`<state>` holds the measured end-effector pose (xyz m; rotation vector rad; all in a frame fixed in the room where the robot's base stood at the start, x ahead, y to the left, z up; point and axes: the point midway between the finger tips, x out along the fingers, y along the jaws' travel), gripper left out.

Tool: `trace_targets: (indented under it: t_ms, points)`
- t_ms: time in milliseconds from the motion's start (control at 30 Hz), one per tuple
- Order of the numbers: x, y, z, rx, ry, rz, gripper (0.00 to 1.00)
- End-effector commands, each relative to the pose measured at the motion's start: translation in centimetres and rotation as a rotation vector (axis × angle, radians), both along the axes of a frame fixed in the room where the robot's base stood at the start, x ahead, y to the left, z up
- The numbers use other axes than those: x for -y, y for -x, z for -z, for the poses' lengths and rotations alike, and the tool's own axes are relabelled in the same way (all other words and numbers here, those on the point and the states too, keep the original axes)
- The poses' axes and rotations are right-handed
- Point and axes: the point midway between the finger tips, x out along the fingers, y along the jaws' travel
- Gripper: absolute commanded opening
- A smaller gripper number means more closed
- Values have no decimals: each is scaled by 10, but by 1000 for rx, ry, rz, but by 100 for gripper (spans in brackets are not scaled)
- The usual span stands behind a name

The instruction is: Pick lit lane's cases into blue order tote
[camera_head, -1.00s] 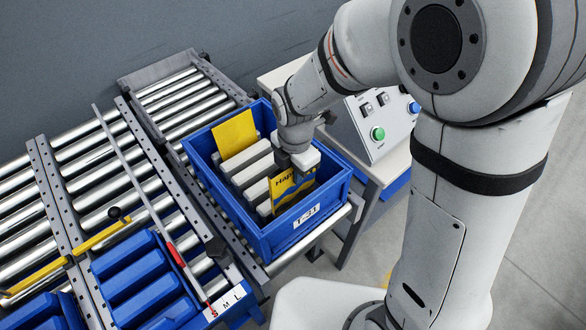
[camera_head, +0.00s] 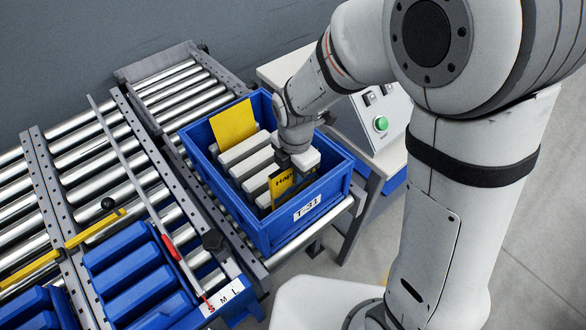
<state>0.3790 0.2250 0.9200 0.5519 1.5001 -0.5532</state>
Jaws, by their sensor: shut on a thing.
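The blue order tote (camera_head: 268,236) labelled T-31 stands on a roller conveyor at the centre. Inside it are several white cases (camera_head: 243,151) side by side, and a yellow panel (camera_head: 233,124) stands at its back left. My gripper (camera_head: 292,165) is down inside the right part of the tote, shut on a yellow case (camera_head: 284,186) with dark print. The case is upright and low in the tote, its lower part hidden by the front wall. I cannot tell whether it touches the bottom. Blue cases (camera_head: 132,278) lie in a lane at lower left.
A roller conveyor (camera_head: 170,95) runs behind the tote. A rail with a red handle (camera_head: 171,247) and an S M L plate (camera_head: 222,297) lies to the left. A control box with a green button (camera_head: 380,124) stands close at right.

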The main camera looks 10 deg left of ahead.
Motion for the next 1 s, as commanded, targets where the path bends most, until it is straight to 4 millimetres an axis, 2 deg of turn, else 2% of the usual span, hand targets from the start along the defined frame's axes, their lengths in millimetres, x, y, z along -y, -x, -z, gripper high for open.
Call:
trace_targets:
  t_ms: [467, 900, 933, 1000]
  points:
    - [0, 0, 20, 0, 0, 0, 0]
    - [0, 0, 21, 0, 0, 1, 0]
    - [0, 0, 21, 1, -1, 1, 13]
    - [0, 0, 21, 1, -1, 1, 19]
